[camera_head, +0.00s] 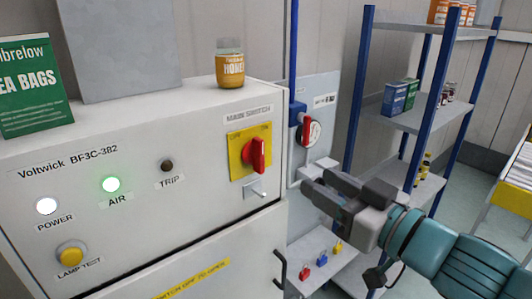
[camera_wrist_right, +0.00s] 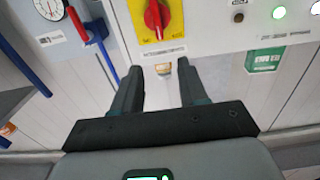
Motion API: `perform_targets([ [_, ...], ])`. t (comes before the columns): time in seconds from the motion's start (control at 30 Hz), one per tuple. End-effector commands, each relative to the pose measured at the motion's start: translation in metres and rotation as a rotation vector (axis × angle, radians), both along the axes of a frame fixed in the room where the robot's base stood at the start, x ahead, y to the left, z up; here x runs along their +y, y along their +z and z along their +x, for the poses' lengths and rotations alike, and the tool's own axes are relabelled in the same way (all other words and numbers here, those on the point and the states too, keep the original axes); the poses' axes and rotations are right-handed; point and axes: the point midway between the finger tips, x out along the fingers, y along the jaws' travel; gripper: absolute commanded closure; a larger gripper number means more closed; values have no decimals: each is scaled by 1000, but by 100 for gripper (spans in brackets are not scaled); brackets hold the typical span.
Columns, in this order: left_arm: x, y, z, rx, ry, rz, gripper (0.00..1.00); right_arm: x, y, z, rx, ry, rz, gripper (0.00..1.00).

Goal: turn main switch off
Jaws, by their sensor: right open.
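The main switch is a red rotary knob (camera_head: 257,155) on a yellow plate (camera_head: 237,147) at the right of the white control panel's front, under a "MAIN SWITCH" label. The knob's grip stands roughly upright. In the right wrist view, the red knob (camera_wrist_right: 155,18) is at the top edge, partly cut off, and appears upside down. My right gripper (camera_head: 316,178) is open and empty, to the right of and a little below the knob, apart from it. Its two fingers (camera_wrist_right: 160,68) point toward the panel in the wrist view. My left gripper is not in view.
The panel (camera_head: 130,215) has lit POWER (camera_head: 46,206) and AIR (camera_head: 111,184) lamps and a dark TRIP lamp (camera_head: 167,166). A honey jar (camera_head: 230,70) stands on top. A gauge (camera_head: 311,130) with a blue pipe and a shelf rack (camera_head: 405,115) are to the right.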

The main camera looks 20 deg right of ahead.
Motion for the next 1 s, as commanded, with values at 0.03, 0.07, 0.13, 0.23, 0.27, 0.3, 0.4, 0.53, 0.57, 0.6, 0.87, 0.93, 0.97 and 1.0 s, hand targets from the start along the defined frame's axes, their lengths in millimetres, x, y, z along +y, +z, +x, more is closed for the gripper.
perform_targets([
  [0.03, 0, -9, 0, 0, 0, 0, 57, 7, -6, 10, 4, 8, 1, 57],
  [0.07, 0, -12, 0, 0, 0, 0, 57, 9, -7, 17, 5, 7, 1, 57],
  [0.13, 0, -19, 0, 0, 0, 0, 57, 15, -8, 34, 6, 7, 1, 57],
  [0.23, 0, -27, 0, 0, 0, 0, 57, 24, -7, 57, 4, 7, 0, 57],
  [0.27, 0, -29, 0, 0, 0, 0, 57, 27, -7, 64, 5, 7, 0, 57],
  [0.3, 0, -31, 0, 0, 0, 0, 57, 30, -6, 74, 5, 5, 0, 57],
  [0.4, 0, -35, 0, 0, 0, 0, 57, 38, -5, 95, 5, 5, 0, 57],
  [0.53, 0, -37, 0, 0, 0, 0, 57, 46, -3, 118, 6, 3, 0, 57],
  [0.57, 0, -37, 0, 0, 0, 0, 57, 47, -3, 122, 5, 3, -2, 57],
  [0.6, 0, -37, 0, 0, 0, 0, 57, 49, -2, 127, 5, 3, -1, 57],
  [0.87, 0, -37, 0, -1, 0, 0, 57, 53, -1, 138, 3, 2, -1, 57],
  [0.93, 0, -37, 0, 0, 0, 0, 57, 53, -1, 138, 3, 2, -1, 57],
  [0.97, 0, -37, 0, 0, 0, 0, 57, 53, -1, 138, 3, 2, -1, 57],
  [1.0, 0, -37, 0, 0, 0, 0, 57, 53, -1, 138, 3, 2, -1, 57],
])
